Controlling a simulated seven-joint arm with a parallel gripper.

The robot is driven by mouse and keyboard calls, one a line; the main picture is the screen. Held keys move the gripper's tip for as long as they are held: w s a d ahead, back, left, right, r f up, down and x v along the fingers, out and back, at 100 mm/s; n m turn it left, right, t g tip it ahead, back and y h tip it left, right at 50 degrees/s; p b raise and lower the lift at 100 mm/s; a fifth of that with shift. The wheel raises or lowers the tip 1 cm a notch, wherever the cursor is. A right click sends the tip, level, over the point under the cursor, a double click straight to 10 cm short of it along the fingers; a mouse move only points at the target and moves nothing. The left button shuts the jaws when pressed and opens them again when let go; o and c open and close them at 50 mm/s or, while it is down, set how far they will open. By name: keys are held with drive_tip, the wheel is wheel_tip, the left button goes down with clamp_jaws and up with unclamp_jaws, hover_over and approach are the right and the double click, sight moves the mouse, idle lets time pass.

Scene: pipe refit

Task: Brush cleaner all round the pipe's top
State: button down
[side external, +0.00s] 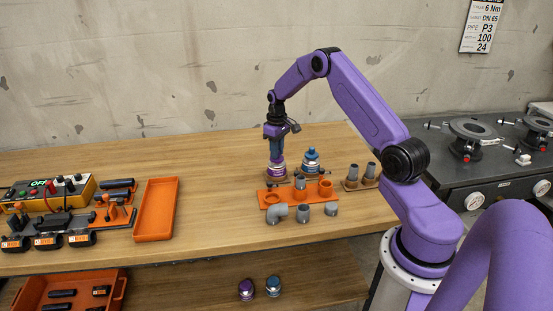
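My gripper (276,146) points straight down over a purple-and-white can (277,171) on the wooden bench. Its fingers are too small and dark to tell whether they are open or shut, or whether they hold a brush. A blue can (311,160) with a blue top stands just to the right. An orange fixture (271,199) with round sockets lies in front of the cans. A short grey pipe piece (300,183) stands upright at the fixture. I cannot tell which can holds the cleaner, and no brush is clearly visible.
Grey fittings, including an elbow (277,212), stand before the fixture. Two upright grey pieces (353,174) stand to its right. An empty orange tray (156,209) and a yellow control box (48,192) are left. Purple and blue items (246,289) sit on the lower shelf.

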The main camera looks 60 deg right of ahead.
drive_tip(key=shift+r, duration=0.1)
idle(0.3)
drive_tip(key=shift+r, duration=4.1)
wheel_tip(320, 180, up, 2)
drive_tip(key=shift+s, duration=0.1)
drive_tip(key=s+a, duration=0.3)
drive_tip(key=s, duration=1.1)
drive_tip(key=f, duration=0.2)
drive_tip(key=s+f, duration=0.1)
drive_tip(key=f, duration=0.1)
drive_tip(key=shift+s+a+f, duration=0.2)
drive_tip(key=shift+f, duration=0.1)
